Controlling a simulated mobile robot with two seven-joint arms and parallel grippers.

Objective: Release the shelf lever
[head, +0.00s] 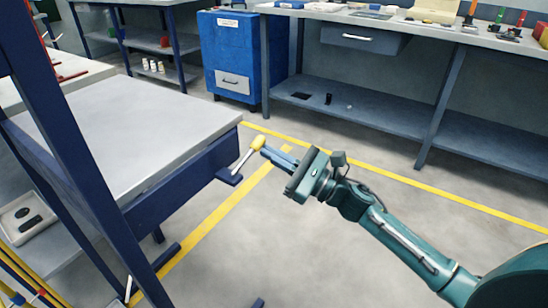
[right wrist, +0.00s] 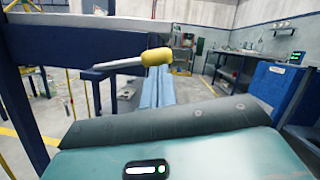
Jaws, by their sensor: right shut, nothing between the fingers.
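The shelf lever has a pale shaft and a yellow knob (head: 258,142). It rises tilted up and to the right from a small dark blue bracket (head: 229,177) at the corner of the shelf (head: 150,115). My right gripper (head: 267,152) is shut and empty, its bluish fingers pointing at the knob. In the right wrist view the yellow knob (right wrist: 157,57) lies across the tips of the shut fingers (right wrist: 158,72). I cannot tell whether they touch. My left gripper is not in view.
A dark blue rack post (head: 70,150) stands close on the left. A blue cabinet (head: 229,58) and a long workbench (head: 440,33) with tools stand at the back. The floor with yellow lines (head: 215,215) is clear around my right arm.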

